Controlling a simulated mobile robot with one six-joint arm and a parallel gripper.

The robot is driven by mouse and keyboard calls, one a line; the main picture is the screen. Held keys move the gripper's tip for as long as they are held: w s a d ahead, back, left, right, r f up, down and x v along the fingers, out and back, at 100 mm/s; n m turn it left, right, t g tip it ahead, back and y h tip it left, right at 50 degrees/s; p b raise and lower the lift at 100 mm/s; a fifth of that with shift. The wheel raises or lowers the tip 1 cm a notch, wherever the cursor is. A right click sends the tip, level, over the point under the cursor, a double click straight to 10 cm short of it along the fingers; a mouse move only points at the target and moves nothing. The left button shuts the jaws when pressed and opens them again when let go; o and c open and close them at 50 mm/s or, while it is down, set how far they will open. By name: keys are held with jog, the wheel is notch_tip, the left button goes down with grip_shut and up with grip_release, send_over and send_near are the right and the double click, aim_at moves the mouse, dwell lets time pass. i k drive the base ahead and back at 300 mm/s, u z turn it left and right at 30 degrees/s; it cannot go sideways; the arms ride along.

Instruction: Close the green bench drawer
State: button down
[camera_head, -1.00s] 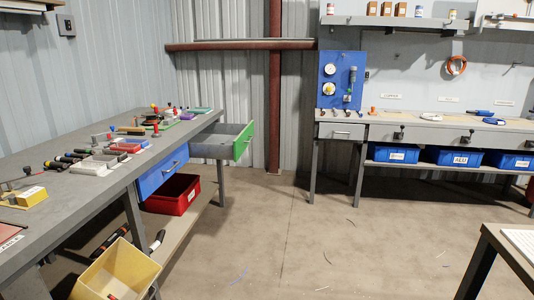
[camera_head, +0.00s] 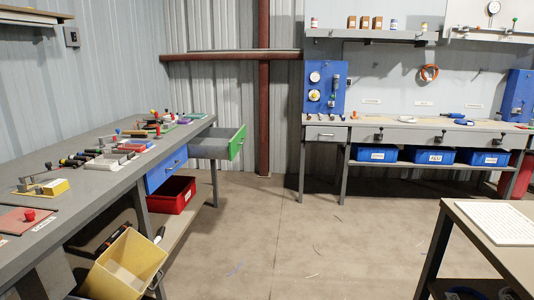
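The green bench drawer (camera_head: 237,143) is at the far end of the left workbench (camera_head: 85,182). It stands pulled out to the right, and its grey inner side (camera_head: 205,150) shows. A small handle is on its green front. A blue drawer (camera_head: 166,169) on the same bench, nearer to me, looks shut. My gripper is not in view.
A red bin (camera_head: 172,196) and a yellow bin (camera_head: 128,264) are below the left bench. Tools lie on its top. A dark table with a white sheet (camera_head: 497,222) stands at the right. The floor (camera_head: 300,235) between is mostly clear, with small cable scraps.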

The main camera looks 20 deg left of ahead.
aim_at(218, 144)
jog(key=u, duration=0.05)
jog(key=k, duration=0.15)
jog(key=u, duration=0.15)
jog(key=i, duration=1.3)
jog(key=u, duration=0.5)
jog(key=i, duration=0.8)
jog(key=u, duration=0.7)
jog(key=i, duration=0.7)
jog(key=u, duration=0.6)
jog(key=i, duration=0.6)
jog(key=u, duration=0.3)
